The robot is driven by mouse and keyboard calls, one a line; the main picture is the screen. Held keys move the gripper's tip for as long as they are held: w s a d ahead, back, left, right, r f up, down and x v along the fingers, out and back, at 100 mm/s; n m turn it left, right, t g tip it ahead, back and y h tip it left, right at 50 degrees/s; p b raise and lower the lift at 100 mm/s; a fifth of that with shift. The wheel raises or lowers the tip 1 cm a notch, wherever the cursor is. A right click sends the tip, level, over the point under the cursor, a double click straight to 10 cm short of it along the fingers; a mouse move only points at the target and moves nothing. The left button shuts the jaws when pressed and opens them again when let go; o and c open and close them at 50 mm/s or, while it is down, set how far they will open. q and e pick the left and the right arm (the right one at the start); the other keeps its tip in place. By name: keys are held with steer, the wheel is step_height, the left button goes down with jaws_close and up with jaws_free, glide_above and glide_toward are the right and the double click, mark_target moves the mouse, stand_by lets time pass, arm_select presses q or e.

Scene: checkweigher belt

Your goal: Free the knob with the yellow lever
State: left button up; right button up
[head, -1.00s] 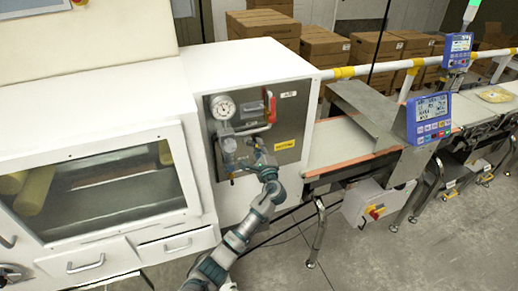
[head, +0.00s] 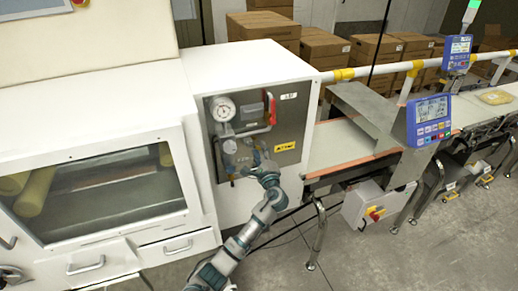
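A steel panel (head: 286,108) on the white cabinet's front carries a round gauge (head: 223,109), a red lever (head: 269,106), bent pipework and a filter-like bowl (head: 229,146). A yellow patch (head: 285,147) at its right looks like a label. I cannot make out a yellow lever or the knob for certain; the lower fittings are small and partly covered by my gripper. My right gripper is not in view.
A windowed white machine (head: 95,190) with drawers stands at the left. At the right are a conveyor belt (head: 334,147), a blue display (head: 432,119) and a grey control box (head: 367,205) with a red knob. Grey floor is open in front. Boxes stand behind.

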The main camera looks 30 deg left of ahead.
arm_select(q)
steer(key=v, duration=1)
steer(key=shift+s+d+f, duration=0.1)
step_height(320, 180, down, 23)
steer(key=s+d+g+h, duration=0.1)
steer(key=s+g+h, duration=0.1)
steer(key=h, duration=0.3)
steer(key=s+d+f+n+g+h, duration=0.1)
steer(key=s+f+n+g+h, duration=0.1)
steer(key=s+f, duration=0.5)
steer(key=s+d+f+n+g+h, duration=0.1)
steer(key=s+d+f+g+h, duration=0.1)
steer(key=f, duration=1)
steer(key=s+d+f+n+g+h, duration=0.1)
steer(key=s+f+n+g, duration=0.1)
steer(key=s+f, duration=0.5)
steer(key=s+d+f+n+g+h, duration=0.2)
steer(key=s+f, duration=0.6)
steer(key=s, duration=0.9)
steer(key=s+d+f+n+g+h, duration=0.2)
steer(key=s+f+n, duration=0.4)
steer(key=s, duration=0.6)
step_height(320, 180, down, 3)
steer(key=shift+s+r+g, duration=0.2)
steer(key=shift+r+g, duration=0.05)
steer(key=shift+g, duration=0.15)
